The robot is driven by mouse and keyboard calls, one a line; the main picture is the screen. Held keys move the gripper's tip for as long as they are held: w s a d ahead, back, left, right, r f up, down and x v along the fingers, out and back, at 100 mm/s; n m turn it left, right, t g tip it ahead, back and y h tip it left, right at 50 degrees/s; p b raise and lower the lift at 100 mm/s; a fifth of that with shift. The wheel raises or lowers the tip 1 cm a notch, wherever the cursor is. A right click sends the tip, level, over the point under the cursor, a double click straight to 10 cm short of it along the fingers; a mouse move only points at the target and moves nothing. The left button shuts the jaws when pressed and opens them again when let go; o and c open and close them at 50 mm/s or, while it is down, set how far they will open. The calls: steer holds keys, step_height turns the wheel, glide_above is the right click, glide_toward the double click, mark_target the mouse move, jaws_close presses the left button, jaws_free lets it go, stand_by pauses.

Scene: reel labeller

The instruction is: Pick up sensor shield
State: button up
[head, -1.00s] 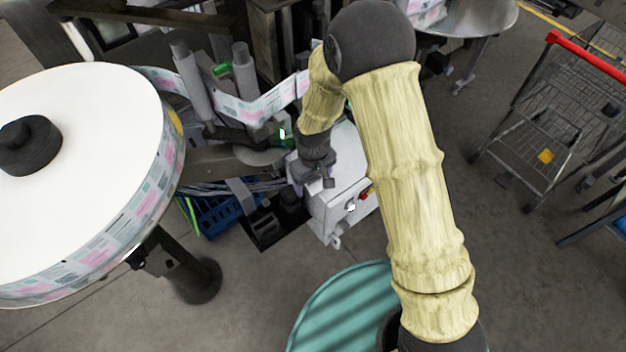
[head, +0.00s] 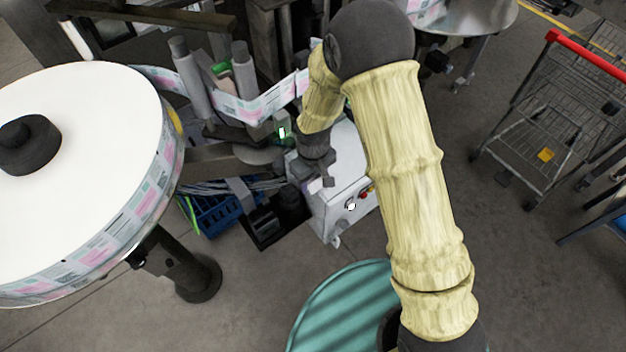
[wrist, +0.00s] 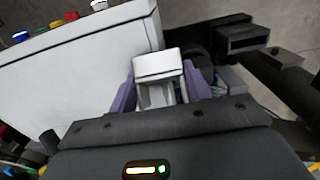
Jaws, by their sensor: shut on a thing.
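The sensor shield (wrist: 158,66) is a small white, box-like cover with an open hollow side, seen in the middle of the wrist view. My gripper (wrist: 161,90) is shut on it, with one purple finger on each side. In the head view, my gripper (head: 321,177) is small and dark, over the left part of the white control box. A pale piece (head: 314,186) shows at its tip there. Whether the shield touches anything below it, I cannot tell.
The white control box (head: 345,190) with buttons and a knob is close beside and below my gripper. A large label reel (head: 85,130) stands at left. A blue crate (head: 212,213) sits on the floor. A wire cart (head: 545,120) stands at right, with open floor between.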

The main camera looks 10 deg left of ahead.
mark_target(313, 181)
step_height(313, 181, up, 10)
steer(key=b, duration=0.2)
stand_by(0.4)
stand_by(0.8)
